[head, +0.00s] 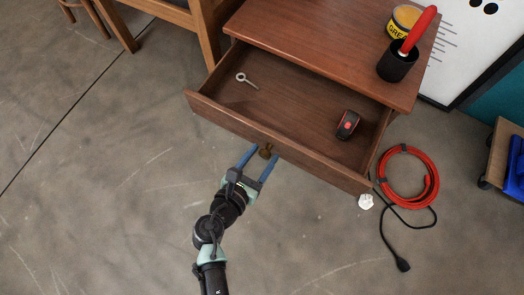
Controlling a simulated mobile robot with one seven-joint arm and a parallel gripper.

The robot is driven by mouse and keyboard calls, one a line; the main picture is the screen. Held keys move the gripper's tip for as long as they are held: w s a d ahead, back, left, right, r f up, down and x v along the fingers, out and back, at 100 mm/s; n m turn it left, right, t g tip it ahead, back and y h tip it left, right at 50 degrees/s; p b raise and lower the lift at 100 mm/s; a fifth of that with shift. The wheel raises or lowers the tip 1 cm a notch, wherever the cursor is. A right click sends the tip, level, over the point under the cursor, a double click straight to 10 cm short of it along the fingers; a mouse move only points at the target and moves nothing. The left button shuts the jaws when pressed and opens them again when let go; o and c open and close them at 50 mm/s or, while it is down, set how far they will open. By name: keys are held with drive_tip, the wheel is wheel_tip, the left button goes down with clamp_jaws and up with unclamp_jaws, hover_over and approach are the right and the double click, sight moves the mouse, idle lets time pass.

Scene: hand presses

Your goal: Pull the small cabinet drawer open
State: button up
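The small wooden cabinet (310,27) stands at the top middle of the head view. Its drawer (225,113) is pulled well out, and its inside shows. A small brownish knob (266,151) sits on the drawer front. My gripper (260,158) is at the drawer front with its two blue fingers apart, one on either side of the knob. A gap shows between the fingers and the knob. The drawer holds a metal eye bolt (246,80) and a black and red object (347,124).
A yellow tin (404,17) and a black cup with a red handle (397,64) stand on the cabinet top. A coiled red hose (381,168) and a black cable (386,245) lie on the floor at right. Wooden furniture legs (117,25) stand at upper left. The left floor is clear.

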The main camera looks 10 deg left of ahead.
drive_tip(key=shift+o, duration=0.4)
drive_tip(key=p+v, duration=0.5)
drive_tip(key=v, duration=0.8)
drive_tip(key=shift+w+r, duration=0.1)
drive_tip(key=shift+w, duration=0.05)
